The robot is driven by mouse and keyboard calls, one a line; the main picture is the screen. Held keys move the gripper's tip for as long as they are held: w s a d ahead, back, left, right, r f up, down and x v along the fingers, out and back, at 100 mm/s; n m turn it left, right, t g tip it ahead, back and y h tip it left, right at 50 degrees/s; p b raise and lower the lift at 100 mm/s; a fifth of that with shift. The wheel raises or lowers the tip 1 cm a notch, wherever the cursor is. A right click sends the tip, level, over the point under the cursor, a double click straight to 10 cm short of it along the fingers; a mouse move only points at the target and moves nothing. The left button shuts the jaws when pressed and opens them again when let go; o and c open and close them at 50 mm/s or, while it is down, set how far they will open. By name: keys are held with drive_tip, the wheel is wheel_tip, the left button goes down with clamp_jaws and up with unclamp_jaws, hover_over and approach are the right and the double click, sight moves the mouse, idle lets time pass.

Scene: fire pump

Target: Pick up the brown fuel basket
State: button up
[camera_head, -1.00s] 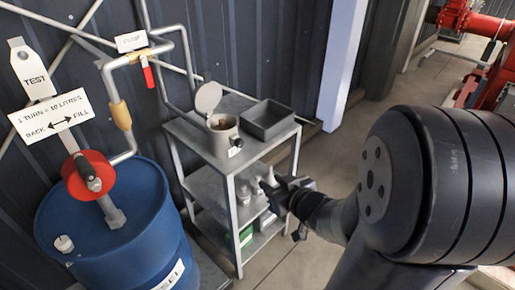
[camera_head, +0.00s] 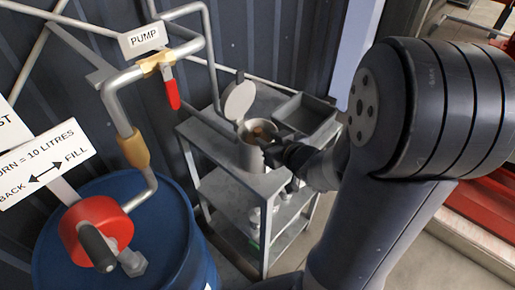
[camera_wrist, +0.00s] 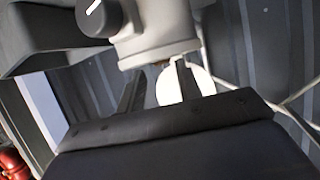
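The brown fuel basket (camera_head: 261,131) shows only as a small brown patch inside the mouth of a grey canister (camera_head: 252,158). The canister's round lid (camera_head: 240,100) stands open at its back. My gripper (camera_head: 275,149) is at the canister's right side, close to its rim; I cannot tell whether it touches. In the wrist view the canister (camera_wrist: 155,35) is at the top and the pale round lid (camera_wrist: 180,86) is behind my fingers. The two dark fingers of my gripper (camera_wrist: 160,78) stand apart with nothing seen between them. The basket is not clearly visible there.
The canister stands on the top of a grey metal shelf (camera_head: 205,142). A dark open tray (camera_head: 303,118) sits beside it. A blue drum (camera_head: 165,240) with a red hand crank (camera_head: 95,228) and pump pipes (camera_head: 125,110) stands left. Small items lie on lower shelves.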

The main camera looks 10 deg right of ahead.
sight(260, 132)
drive_tip(key=shift+r+p+x, duration=0.15)
drive_tip(key=shift+x, duration=1.65)
drive_tip(key=shift+r+p+x, duration=0.15)
drive_tip(key=shift+x, duration=1.7)
drive_tip(key=shift+w, duration=0.1)
drive_tip(key=shift+c, duration=0.4)
clamp_jaws()
